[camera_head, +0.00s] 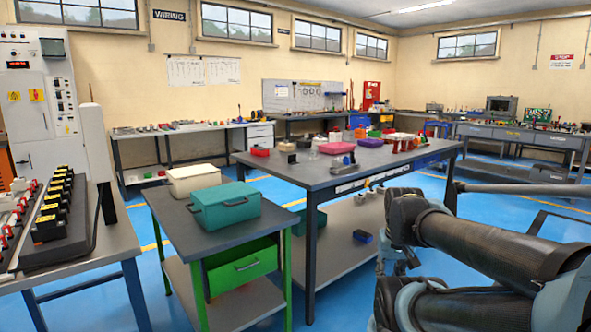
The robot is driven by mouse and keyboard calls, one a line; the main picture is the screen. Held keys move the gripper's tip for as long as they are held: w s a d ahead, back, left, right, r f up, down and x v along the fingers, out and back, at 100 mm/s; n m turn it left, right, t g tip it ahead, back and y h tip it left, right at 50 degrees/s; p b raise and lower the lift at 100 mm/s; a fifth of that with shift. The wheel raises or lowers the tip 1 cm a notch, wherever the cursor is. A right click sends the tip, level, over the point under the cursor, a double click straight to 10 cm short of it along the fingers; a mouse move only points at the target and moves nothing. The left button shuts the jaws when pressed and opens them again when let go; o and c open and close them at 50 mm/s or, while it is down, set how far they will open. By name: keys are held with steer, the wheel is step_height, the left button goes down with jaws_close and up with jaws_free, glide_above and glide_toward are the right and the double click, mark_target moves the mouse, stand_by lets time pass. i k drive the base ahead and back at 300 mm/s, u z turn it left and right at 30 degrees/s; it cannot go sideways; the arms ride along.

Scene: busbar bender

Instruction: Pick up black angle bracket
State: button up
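I cannot pick out the black angle bracket with certainty. A small dark piece (292,158) stands on the near left part of the central grey table (322,178), too small to tell its shape. Another dark upright piece (108,203) shows at the right edge of the left bench (115,240), beside a black rack of parts. My arm's dark, thick links fill the lower right, in front of the central table's right end. My gripper does not show in this view.
A green-framed cart (172,218) with a teal box (225,204) and a cream box (193,179) stands between the left bench and central table. Several coloured bins sit along the central table. Blue floor is open around the furniture.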

mark_target(292, 159)
steer(key=u, duration=0.05)
steer(key=k, duration=0.65)
steer(key=z, duration=0.25)
steer(key=i, duration=1.2)
steer(key=u, duration=0.5)
steer(key=i, duration=0.75)
steer(key=u, duration=0.4)
